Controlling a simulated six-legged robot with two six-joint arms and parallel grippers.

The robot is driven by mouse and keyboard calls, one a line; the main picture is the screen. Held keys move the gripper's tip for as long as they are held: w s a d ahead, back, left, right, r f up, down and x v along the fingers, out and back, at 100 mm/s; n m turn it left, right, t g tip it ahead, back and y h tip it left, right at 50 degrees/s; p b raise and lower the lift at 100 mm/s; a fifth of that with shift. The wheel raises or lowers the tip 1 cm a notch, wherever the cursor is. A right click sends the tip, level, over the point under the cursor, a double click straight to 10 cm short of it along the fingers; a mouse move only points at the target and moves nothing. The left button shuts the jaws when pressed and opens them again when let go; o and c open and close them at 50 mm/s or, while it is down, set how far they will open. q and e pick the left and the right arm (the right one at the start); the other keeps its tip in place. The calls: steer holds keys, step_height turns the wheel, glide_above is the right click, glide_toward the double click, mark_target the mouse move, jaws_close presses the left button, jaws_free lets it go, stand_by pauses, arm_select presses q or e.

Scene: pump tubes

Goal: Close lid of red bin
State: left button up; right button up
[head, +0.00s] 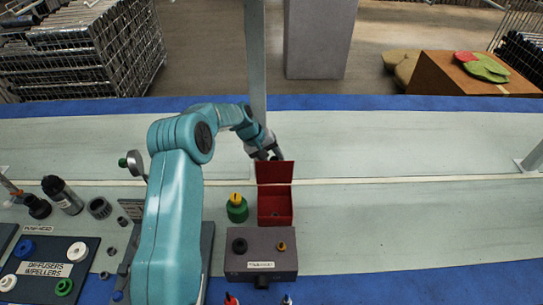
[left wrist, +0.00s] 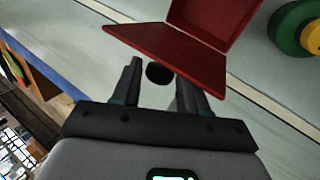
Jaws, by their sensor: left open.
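The red bin (head: 275,208) stands on the grey-green bench, right of the middle of the head view. Its lid (head: 275,172) stands up at the back edge, so the bin is open. My left gripper (head: 268,154) is behind the lid, close to its upper left edge. In the left wrist view the open fingers (left wrist: 158,85) are apart with nothing gripped, and the red lid (left wrist: 175,48) is just beyond their tips. The red bin (left wrist: 218,20) shows partly behind the lid. I cannot tell whether the fingers touch the lid. My right gripper is not in view.
A green container with a yellow top (head: 237,208) stands just left of the bin. A grey box with knobs (head: 261,255) sits in front of it. A grey post (head: 255,60) rises behind my gripper. The bench right of the bin is clear.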

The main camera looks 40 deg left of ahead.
mark_target(278, 171)
arm_select(q)
jaws_close()
steer(key=shift+f+b, duration=0.1)
steer(key=shift+b, duration=0.35)
steer(key=s+d+t+b, duration=0.1)
steer(key=b, duration=0.2)
steer(key=s+t+y+b, duration=0.1)
steer(key=b, duration=0.3)
steer(key=s+d+m+t+y+b, duration=0.1)
steer(key=b, duration=0.2)
steer(key=shift+s+d+f, duration=0.1)
steer(key=shift+d+f, duration=0.15)
steer(key=shift+d, duration=0.1)
steer(key=shift+s+r+b, duration=0.1)
steer(key=shift+s+b, duration=0.05)
steer(key=shift+b, duration=0.3)
steer(key=shift+d+r, duration=0.1)
steer(key=shift+r, duration=0.05)
jaws_free()
